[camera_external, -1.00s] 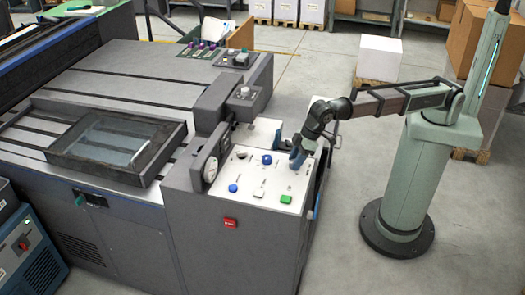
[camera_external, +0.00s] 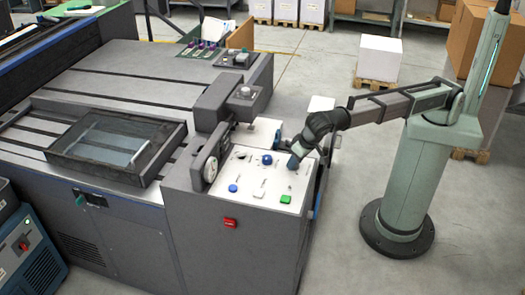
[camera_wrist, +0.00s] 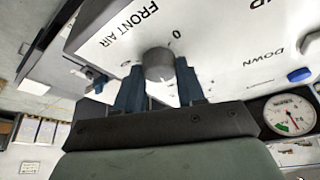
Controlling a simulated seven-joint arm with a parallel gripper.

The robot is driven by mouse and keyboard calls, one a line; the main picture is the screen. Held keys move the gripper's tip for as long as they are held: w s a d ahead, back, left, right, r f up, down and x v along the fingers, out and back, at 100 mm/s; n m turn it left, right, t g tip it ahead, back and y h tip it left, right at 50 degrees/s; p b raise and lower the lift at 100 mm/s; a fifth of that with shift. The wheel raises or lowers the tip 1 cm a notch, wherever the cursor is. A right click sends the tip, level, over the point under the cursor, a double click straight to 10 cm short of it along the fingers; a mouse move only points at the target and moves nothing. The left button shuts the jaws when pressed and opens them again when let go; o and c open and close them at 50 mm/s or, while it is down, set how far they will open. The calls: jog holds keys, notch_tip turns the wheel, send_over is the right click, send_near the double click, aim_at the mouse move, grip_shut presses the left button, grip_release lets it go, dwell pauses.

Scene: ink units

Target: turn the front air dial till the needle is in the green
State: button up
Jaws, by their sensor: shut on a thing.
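The front air dial (camera_wrist: 158,62) is a grey round knob on the white panel, beside the printed words FRONT AIR. My gripper (camera_wrist: 160,78) has its two blue fingers on either side of the knob, shut on it. In the external view my gripper (camera_external: 294,161) reaches down to the panel's right side and hides the dial. The round gauge (camera_wrist: 290,115) is at the right of the wrist view, with a white face, a thin needle and a small green zone at lower left.
The white control panel (camera_external: 240,197) carries a blue button (camera_external: 233,188), a green button (camera_external: 286,199), a blue knob (camera_external: 267,160) and small switches. A red switch (camera_external: 230,223) is on the machine's front. A raised dark housing stands left of the panel.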

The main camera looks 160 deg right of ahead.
jog(key=shift+w+m+g+y, duration=0.1)
jog(key=shift+m+g+y, duration=0.25)
jog(key=shift+m, duration=0.65)
jog(key=o, duration=1)
jog(key=v, duration=1.3)
jog(key=shift+w+a+r, duration=0.1)
jog(key=shift+a+r, duration=0.1)
jog(key=shift+r, duration=0.1)
dwell(1.3)
